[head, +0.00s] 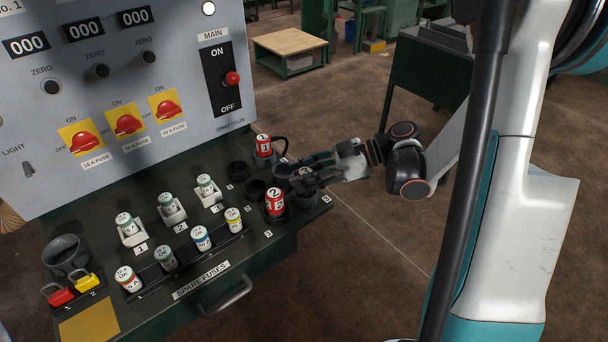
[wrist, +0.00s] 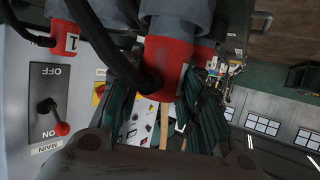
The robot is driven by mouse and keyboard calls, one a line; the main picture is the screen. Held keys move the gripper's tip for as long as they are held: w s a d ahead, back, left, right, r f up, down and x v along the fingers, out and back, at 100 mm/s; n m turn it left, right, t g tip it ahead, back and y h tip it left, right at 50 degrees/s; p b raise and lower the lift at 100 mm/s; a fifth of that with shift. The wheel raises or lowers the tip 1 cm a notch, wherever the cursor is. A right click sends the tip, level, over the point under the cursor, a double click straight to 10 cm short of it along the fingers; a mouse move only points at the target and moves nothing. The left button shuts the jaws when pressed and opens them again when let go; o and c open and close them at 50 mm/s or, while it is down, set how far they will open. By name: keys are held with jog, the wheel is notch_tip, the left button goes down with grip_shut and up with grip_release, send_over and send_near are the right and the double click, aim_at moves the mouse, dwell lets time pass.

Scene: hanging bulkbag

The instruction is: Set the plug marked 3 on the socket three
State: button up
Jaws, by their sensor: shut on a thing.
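In the wrist view, a red plug with a grey end and a black cable (wrist: 166,65) sits between my gripper's dark fingers (wrist: 160,110). Its number does not show. In the head view my gripper (head: 299,176) is over the right end of the dark panel, shut on this plug, which is mostly hidden there. The red plug marked 1 (head: 263,146) stands upright behind it, and also shows in the wrist view (wrist: 73,40). The red plug marked 2 (head: 275,203) stands upright in front. Dark round sockets (head: 255,189) lie left of my gripper; their small labels are hard to read.
Spare fuses (head: 201,238) stand in a front row, with white-based fuses (head: 172,208) behind them. The upright grey panel (head: 120,80) with red switches rises at the back. Red and yellow pieces (head: 61,294) sit at the left. Open floor lies right of the console.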

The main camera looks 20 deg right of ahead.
jog(key=shift+f+b, duration=0.45)
dwell(0.5)
jog(key=o, duration=0.8)
jog(key=shift+o, duration=0.2)
jog(key=p+v, duration=0.2)
jog(key=v, duration=0.9)
dwell(0.5)
